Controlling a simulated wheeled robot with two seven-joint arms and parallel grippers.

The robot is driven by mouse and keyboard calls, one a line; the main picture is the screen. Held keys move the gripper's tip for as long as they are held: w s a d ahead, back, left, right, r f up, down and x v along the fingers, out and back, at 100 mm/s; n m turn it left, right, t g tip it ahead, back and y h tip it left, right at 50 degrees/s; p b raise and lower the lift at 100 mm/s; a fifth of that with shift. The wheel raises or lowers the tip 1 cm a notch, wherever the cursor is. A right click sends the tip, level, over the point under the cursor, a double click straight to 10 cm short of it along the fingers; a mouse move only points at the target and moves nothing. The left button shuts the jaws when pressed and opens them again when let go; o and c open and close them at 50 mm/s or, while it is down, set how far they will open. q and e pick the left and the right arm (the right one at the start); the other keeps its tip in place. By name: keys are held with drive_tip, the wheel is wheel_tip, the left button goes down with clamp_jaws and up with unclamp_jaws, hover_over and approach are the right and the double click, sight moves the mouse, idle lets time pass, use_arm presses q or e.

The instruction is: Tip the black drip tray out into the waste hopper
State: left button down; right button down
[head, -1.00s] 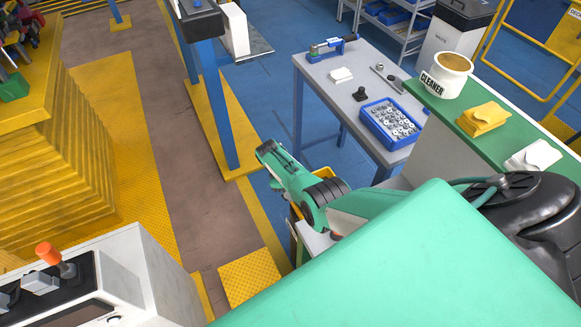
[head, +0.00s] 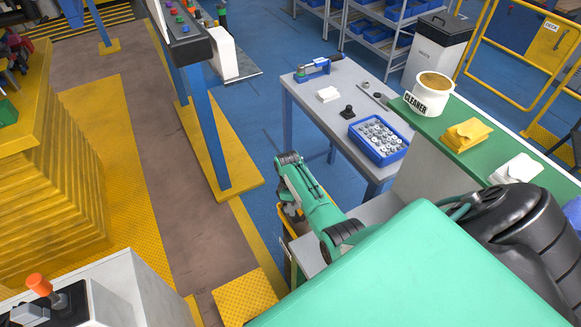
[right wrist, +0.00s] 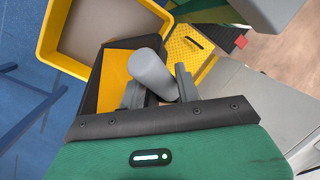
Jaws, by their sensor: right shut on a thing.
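In the right wrist view my right gripper (right wrist: 158,88) is shut on a thick grey cylindrical handle. The handle stands at the black drip tray (right wrist: 92,82), whose dark wall shows beyond the fingers with an orange-yellow face inside it; its contents cannot be made out. A yellow-rimmed open box (right wrist: 48,52), apparently the waste hopper, lies just past the tray at upper left, with a bare beige inside. In the head view my right gripper (head: 291,212) hangs low over a yellow edge, and the forearm hides most of the tray and hopper. My left gripper is not in view.
A grey workbench (head: 318,113) bears a blue tray of metal parts (head: 379,140). A green counter (head: 470,100) holds a cleaner tub (head: 429,94) and folded cloths (head: 466,133). A blue-legged panel stand (head: 208,120) is ahead. Brown floor (head: 170,170) at left is clear.

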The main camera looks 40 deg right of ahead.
drive_tip(key=shift+s+d+r+t+y, duration=0.3)
drive_tip(key=shift+d+y, duration=0.15)
drive_tip(key=shift+d, duration=0.1)
drive_tip(key=shift+s+d+r+t+y, duration=0.2)
drive_tip(key=shift+s+d+r+y, duration=0.1)
drive_tip(key=shift+d+y, duration=0.2)
drive_tip(key=shift+s+d+r+n+t+y, duration=0.1)
drive_tip(key=shift+s+d+t+y, duration=0.2)
drive_tip(key=shift+d+y, duration=0.25)
drive_tip(key=shift+s+d+r+n+t+y, duration=0.15)
drive_tip(key=shift+s+d+y, duration=0.15)
drive_tip(key=shift+d, duration=0.35)
drive_tip(key=shift+s+d+r+n+t+y, duration=0.1)
drive_tip(key=shift+s+d+t+y, duration=0.15)
drive_tip(key=shift+d+y, duration=0.3)
